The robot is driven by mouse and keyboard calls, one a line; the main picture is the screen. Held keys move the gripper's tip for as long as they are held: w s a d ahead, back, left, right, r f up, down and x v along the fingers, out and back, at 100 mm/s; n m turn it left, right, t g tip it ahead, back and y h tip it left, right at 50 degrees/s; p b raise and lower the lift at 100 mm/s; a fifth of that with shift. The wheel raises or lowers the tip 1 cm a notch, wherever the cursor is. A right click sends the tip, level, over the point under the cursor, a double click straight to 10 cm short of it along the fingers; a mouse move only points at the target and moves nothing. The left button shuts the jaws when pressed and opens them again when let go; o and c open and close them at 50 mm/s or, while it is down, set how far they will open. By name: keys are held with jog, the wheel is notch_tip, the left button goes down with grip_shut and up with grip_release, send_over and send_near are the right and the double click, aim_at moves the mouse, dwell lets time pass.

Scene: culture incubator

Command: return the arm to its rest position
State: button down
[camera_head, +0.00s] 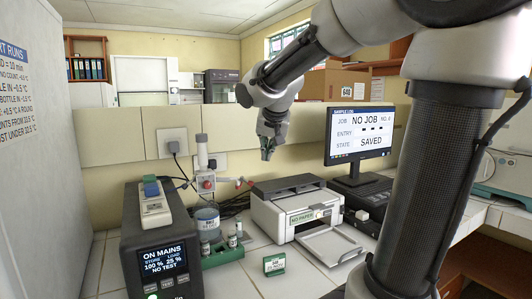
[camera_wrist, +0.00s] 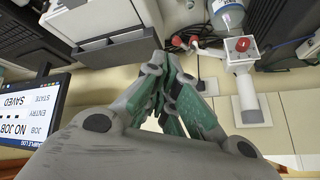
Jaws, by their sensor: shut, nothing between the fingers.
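My gripper (camera_head: 266,154) hangs from my raised arm in the head view, pointing down above and behind the printer. It is apart from everything around it. In the wrist view the gripper (camera_wrist: 168,108) shows its green-lined fingers drawn together, with nothing held between them. My arm crosses the upper right of the head view, from the thick dark column to the wrist.
Below stand a printer (camera_head: 297,207) with its tray out, a black power unit (camera_head: 160,255) and a green rack (camera_head: 222,252) with vials. A monitor (camera_head: 360,131) reading "NO JOB" and "SAVED" stands right of the gripper. A stand with red knobs (camera_head: 208,183) is to the left.

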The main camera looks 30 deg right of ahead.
dwell(0.3)
jog(key=s+a+f+n+g+y, duration=0.1)
jog(key=s+f+n, duration=0.2)
jog(key=s, duration=0.9)
jog(key=s+a+f+n+g+y, duration=0.1)
jog(key=s+f+n, duration=0.2)
jog(key=s, duration=1)
notch_tip(320, 180, down, 3)
jog(key=shift+r+n+g, duration=0.1)
jog(key=shift+n+g, duration=0.3)
